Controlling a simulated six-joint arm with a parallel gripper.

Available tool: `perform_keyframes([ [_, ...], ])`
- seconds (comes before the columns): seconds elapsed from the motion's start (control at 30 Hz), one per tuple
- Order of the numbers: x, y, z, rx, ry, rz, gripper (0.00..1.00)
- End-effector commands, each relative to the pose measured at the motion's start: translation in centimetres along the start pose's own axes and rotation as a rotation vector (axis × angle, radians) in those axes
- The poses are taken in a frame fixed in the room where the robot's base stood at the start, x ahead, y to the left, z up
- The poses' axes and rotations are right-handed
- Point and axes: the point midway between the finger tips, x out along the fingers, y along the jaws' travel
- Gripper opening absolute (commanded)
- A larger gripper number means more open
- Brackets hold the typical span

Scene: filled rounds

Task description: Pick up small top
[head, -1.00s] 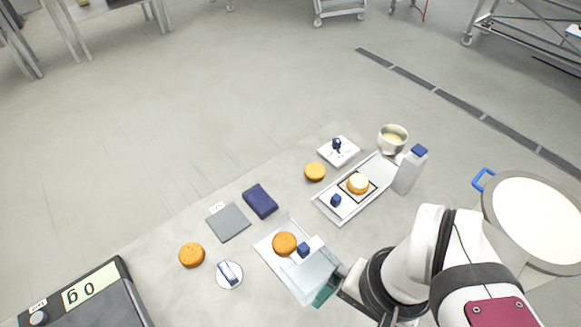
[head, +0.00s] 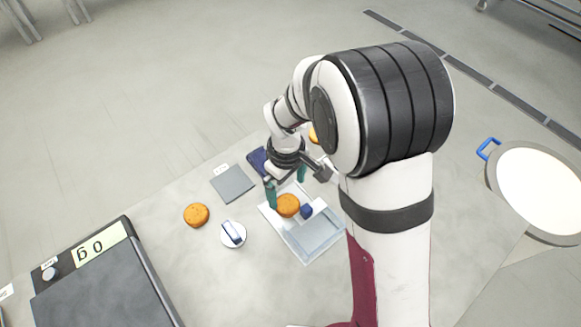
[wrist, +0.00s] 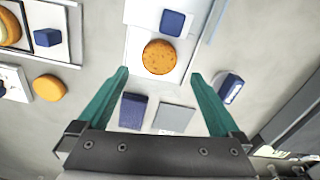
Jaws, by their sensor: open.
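An orange-brown round (head: 288,205) lies on a white tray (head: 292,243); it also shows in the wrist view (wrist: 160,57). Two similar rounds lie on the table: one at the left (head: 196,215), and one partly hidden behind my arm (head: 313,135), clearer in the wrist view (wrist: 48,88). I cannot tell by name which is the small top. My gripper (head: 287,192) is open and empty above the tray. In the wrist view its teal fingertips (wrist: 160,73) are spread wider than the round, which appears just beyond them. I see no contact.
A blue block (head: 306,211) sits right beside the tray's round. A dark blue box (wrist: 133,110) and a grey square plate (head: 232,184) lie nearby. A blue-and-white tool on a disc (head: 233,234) and a scale (head: 100,280) stand left. My arm hides the table's far right.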

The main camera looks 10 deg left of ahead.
Motion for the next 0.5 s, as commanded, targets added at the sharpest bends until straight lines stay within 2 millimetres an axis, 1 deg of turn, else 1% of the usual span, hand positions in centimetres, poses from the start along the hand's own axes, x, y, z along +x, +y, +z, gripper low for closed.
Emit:
perform_keyframes([
  [0.03,0.8,0.0,0.0,0.001,-0.002,-0.001,1.00],
  [0.17,2.4,0.0,0.0,0.001,-0.002,-0.001,1.00],
  [0.33,5.8,0.1,-0.2,0.002,-0.003,-0.001,1.00],
  [0.4,6.7,0.1,-0.2,0.003,-0.001,0.000,1.00],
  [0.5,7.0,0.1,-0.3,0.004,0.001,0.001,1.00],
])
